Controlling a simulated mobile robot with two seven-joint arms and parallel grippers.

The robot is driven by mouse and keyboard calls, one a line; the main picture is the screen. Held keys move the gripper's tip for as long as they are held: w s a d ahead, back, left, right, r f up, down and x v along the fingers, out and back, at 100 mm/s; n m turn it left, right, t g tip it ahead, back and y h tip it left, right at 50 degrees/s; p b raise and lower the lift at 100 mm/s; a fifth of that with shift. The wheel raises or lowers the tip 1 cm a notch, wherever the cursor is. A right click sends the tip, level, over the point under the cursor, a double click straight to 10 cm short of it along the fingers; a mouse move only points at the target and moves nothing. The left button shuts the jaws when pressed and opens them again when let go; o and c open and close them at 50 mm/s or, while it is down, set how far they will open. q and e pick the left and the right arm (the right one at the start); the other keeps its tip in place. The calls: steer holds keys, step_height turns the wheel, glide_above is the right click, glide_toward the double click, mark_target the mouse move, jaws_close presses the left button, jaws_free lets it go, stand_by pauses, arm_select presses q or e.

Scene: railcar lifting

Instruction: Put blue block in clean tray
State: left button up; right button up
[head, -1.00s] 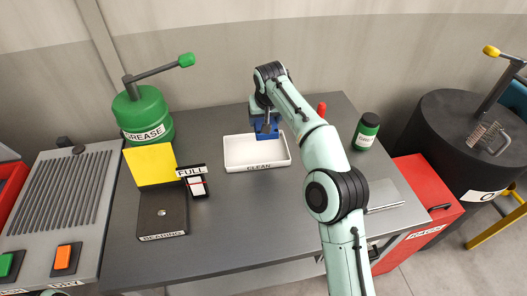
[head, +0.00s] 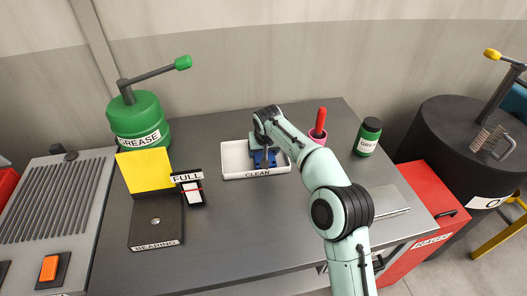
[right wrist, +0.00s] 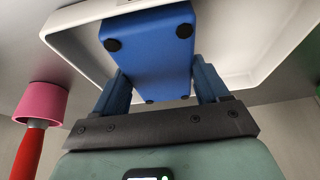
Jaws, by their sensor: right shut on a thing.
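The white clean tray (head: 235,158) lies on the grey table, with its label on the front wall. My right gripper (head: 264,160) is over the right part of the tray. In the right wrist view my right gripper (right wrist: 165,88) has its two blue fingers on either side of the blue block (right wrist: 152,45) and is shut on it. The block overlaps the tray's inside in that view; whether it touches the tray floor, I cannot tell. In the head view the block is mostly hidden by the gripper. My left gripper is not in view.
A pink cup with a red handle (head: 320,124) stands right of the tray, near my arm. A green jar (head: 368,137) is farther right. A black FULL holder (head: 189,186) and a yellow-backed bearing stand (head: 156,219) are left. The table's front middle is clear.

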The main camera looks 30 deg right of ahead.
steer(key=shift+f, duration=0.15)
steer(key=o, duration=1.4)
steer(key=shift+r, duration=0.2)
steer(key=v, duration=1.2)
steer(key=shift+p, duration=0.4)
